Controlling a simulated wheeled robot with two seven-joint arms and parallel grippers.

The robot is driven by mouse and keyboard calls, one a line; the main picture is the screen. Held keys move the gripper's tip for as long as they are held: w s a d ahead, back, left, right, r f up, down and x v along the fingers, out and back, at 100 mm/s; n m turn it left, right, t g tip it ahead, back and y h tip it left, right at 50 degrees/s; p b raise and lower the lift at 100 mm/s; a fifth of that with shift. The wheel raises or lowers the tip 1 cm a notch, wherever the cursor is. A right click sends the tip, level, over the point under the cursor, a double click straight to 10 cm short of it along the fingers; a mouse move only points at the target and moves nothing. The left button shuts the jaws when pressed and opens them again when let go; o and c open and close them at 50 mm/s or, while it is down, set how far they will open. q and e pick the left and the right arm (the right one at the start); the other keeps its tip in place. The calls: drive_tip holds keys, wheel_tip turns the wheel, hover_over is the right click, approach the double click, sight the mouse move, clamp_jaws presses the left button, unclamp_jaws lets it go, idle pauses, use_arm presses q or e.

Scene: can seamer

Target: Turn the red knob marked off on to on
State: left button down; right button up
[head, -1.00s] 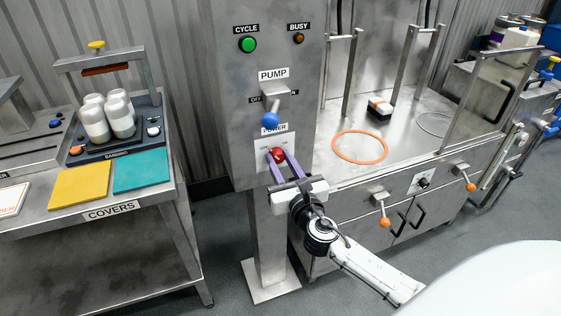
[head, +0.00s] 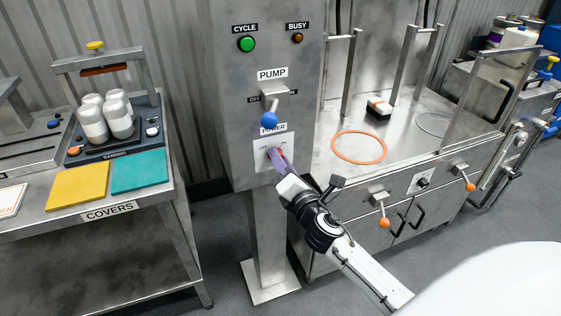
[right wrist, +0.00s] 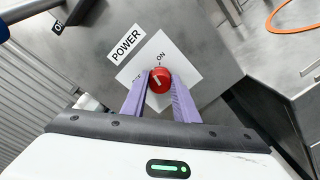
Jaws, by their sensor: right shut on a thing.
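The red knob (right wrist: 160,80) sits on the white plate (right wrist: 188,69) under the POWER label, with ON and a partly hidden OFF printed on it. A short white mark shows on the knob's face; I cannot tell for certain which word it points to. My right gripper (right wrist: 160,90) is shut on the knob, with one purple finger on each side. In the head view my right gripper (head: 281,161) reaches the plate from below right, turned nearly edge-on, and covers most of the knob. My left gripper is not in view.
A pump lever with a blue ball (head: 269,120) hangs just above the plate. A green button (head: 247,45) is higher on the cabinet. Orange-tipped handles (head: 384,222) stick out at the right. A covers table (head: 110,225) stands left, with open floor between.

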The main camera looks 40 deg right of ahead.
drive_tip(key=m, duration=0.5)
drive_tip(key=shift+d+m, duration=0.1)
drive_tip(key=shift+m, duration=0.3)
drive_tip(key=shift+f, duration=0.1)
idle(0.3)
drive_tip(key=o, duration=1.1)
drive_tip(key=shift+c, duration=0.2)
drive_tip(key=shift+y, duration=0.3)
drive_tip(key=v, duration=1)
drive_tip(key=shift+s, duration=0.2)
